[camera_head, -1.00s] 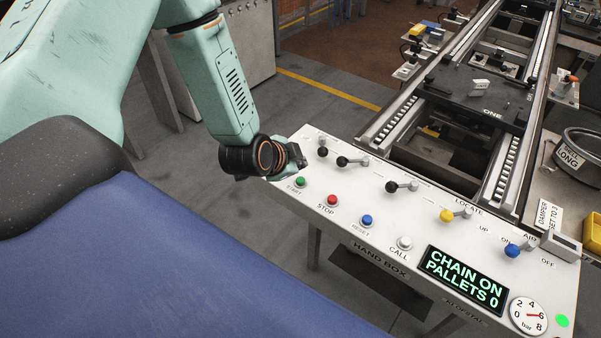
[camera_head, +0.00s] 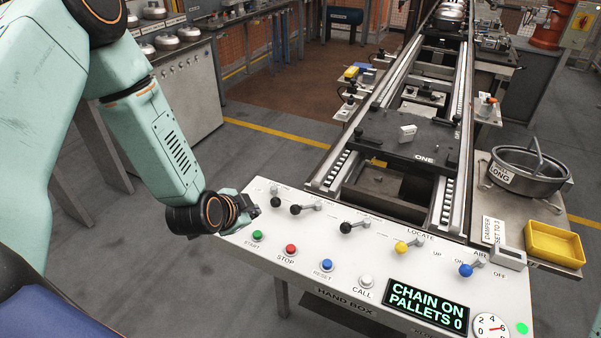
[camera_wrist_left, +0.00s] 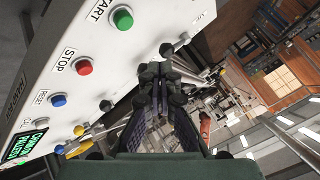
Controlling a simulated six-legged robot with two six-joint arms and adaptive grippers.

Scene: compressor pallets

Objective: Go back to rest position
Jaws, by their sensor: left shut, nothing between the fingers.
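My left gripper (camera_head: 250,207) is at the left end of the white hand box panel (camera_head: 300,252), by the green START button (camera_head: 257,236) and the leftmost black lever (camera_head: 276,201). In the left wrist view the left gripper (camera_wrist_left: 160,72) has its fingers together with nothing between them. The green button (camera_wrist_left: 122,18), red STOP button (camera_wrist_left: 84,67) and blue RESET button (camera_wrist_left: 58,100) show to its left there. Whether the gripper touches the panel cannot be told. The display reads CHAIN ON, PALLETS 0 (camera_head: 426,305). My right gripper is not in view.
A conveyor with a dark pallet marked ONE (camera_head: 405,142) runs away behind the panel. A round pan (camera_head: 530,170) and a yellow tray (camera_head: 554,244) stand on the right bench. A grey cabinet (camera_head: 187,98) stands at the back left. Open floor lies between it and the panel.

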